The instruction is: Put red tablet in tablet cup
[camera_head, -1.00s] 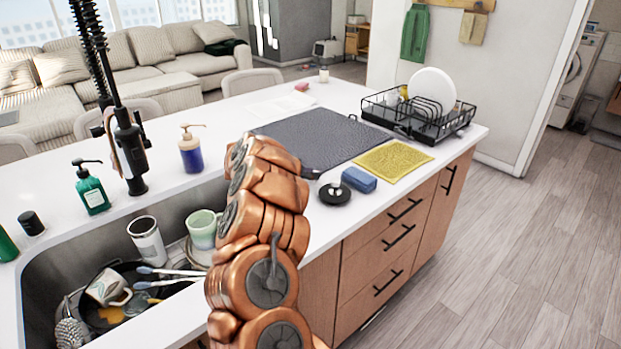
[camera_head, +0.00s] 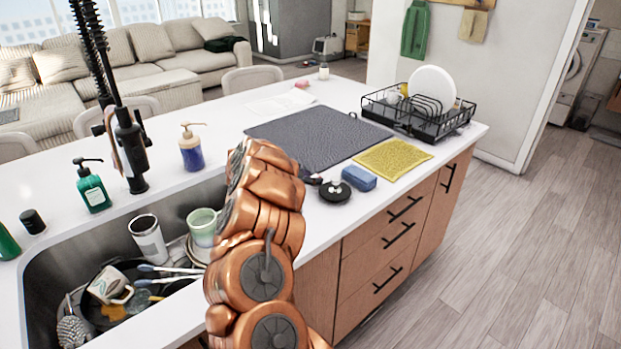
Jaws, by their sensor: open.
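A small pinkish-red piece (camera_head: 302,85) lies at the far edge of the counter, by a white sheet. It is too small to tell whether it is the red tablet. A small pale jar (camera_head: 323,72) stands near it; I cannot tell whether it is the tablet cup. My copper arm reaches over the counter's front edge and hides most of my gripper. A dark tip of my gripper (camera_head: 313,179) shows just right of the arm, above the counter, left of the black lid. Nothing shows held in it.
A black round lid (camera_head: 334,191), blue sponge (camera_head: 359,178), yellow cloth (camera_head: 393,158), dark mat (camera_head: 318,137) and dish rack (camera_head: 420,113) occupy the counter. The sink at left holds a green mug (camera_head: 203,228) and other dishes. A tall faucet (camera_head: 131,150) and soap bottles stand behind it.

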